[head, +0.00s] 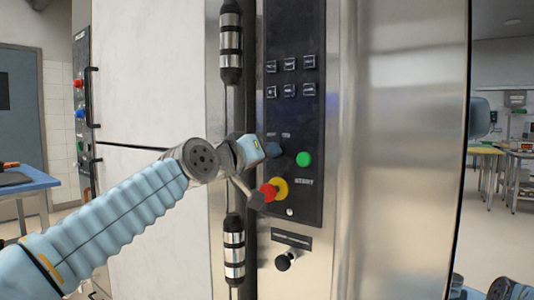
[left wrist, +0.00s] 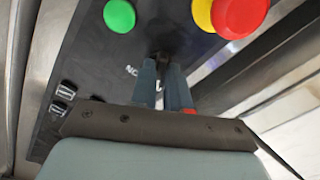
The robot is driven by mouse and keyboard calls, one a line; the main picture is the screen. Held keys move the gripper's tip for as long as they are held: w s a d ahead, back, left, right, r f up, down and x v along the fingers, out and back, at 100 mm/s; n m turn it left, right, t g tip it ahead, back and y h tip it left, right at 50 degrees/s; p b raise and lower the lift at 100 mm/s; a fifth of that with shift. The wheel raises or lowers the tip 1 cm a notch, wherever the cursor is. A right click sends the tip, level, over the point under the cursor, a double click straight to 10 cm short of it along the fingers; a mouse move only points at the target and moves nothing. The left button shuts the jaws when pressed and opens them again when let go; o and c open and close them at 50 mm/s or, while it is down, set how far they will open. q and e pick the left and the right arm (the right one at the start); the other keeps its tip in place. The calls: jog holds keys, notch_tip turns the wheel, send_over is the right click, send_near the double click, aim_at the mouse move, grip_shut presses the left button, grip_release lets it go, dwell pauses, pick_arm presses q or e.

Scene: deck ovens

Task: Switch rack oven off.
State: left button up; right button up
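The oven's black control panel (head: 292,110) fills the middle of the head view, with a green START button (head: 303,159) and a red stop button (head: 268,192) on a yellow ring. A small black switch (left wrist: 162,60) with partly hidden lettering shows in the left wrist view. My left gripper (head: 272,148) is at the panel, left of the green button and above the red one. In the left wrist view its two fingers (left wrist: 161,75) are close together, with the switch at their tips. I cannot tell whether they touch it.
Rocker switches (head: 290,77) sit in two rows higher on the panel. A black knob (head: 283,262) is below it. A vertical door handle (head: 233,245) runs along the panel's left side, behind my left arm. Tables (head: 520,153) stand far right.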

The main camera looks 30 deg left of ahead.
pick_arm(q)
jog(key=o, duration=0.3)
jog(key=shift+o, duration=0.2)
jog(key=s+a+b, duration=0.1)
jog(key=s+b, duration=0.1)
jog(key=s, duration=1.1)
jog(key=shift+s+b, duration=0.3)
jog(key=shift+s, duration=0.1)
